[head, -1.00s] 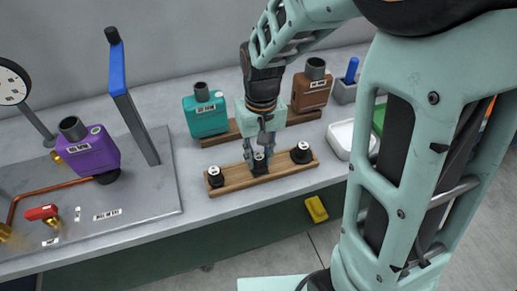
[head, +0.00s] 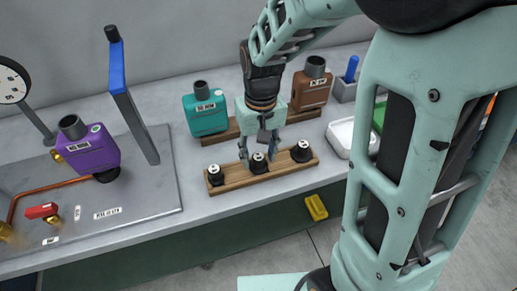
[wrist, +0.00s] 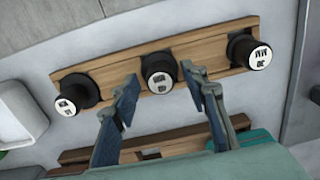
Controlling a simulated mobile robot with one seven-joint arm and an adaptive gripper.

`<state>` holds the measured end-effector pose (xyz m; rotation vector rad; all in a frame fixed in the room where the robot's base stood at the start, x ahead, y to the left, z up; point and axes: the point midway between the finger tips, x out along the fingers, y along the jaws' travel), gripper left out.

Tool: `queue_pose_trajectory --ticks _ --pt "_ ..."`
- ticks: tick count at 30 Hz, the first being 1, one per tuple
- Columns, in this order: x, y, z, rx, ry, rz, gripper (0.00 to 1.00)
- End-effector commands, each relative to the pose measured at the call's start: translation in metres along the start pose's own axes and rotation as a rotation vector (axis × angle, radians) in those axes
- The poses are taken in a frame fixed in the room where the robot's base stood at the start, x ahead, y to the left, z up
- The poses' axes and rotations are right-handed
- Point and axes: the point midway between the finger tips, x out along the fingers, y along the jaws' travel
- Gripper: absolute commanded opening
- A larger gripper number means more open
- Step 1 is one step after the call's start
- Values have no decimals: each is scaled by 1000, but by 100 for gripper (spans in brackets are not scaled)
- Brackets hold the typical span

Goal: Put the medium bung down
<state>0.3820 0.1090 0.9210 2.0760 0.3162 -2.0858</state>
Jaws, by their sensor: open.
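Three black bungs with white labelled tops stand in a row on a wooden rack (head: 237,184). The middle bung (head: 259,163), which by its place and size looks like the medium one, also shows in the wrist view (wrist: 158,72). It stands upright in the rack. My gripper (head: 258,158) is open around it, with one finger on each side; in the wrist view the fingers (wrist: 162,84) stand apart from it with gaps. The left bung (head: 215,174) and the right bung (head: 301,151) stand at the rack's ends.
A teal muffler (head: 206,112) and a brown muffler (head: 311,87) stand on a wooden strip behind. A purple muffler (head: 92,151) is at left by a blue-topped post (head: 117,68). A white tray (head: 341,137) is at right. A yellow object (head: 316,207) lies below the bench edge.

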Motion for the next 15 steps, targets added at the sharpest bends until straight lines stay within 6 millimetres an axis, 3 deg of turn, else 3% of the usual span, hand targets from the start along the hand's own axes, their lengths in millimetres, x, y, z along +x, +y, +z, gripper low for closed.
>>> queue_pose_trajectory --ticks 9,15 --pt "-74 0 -2 0 8 0 41" --pt "-107 0 -1 0 4 0 41"
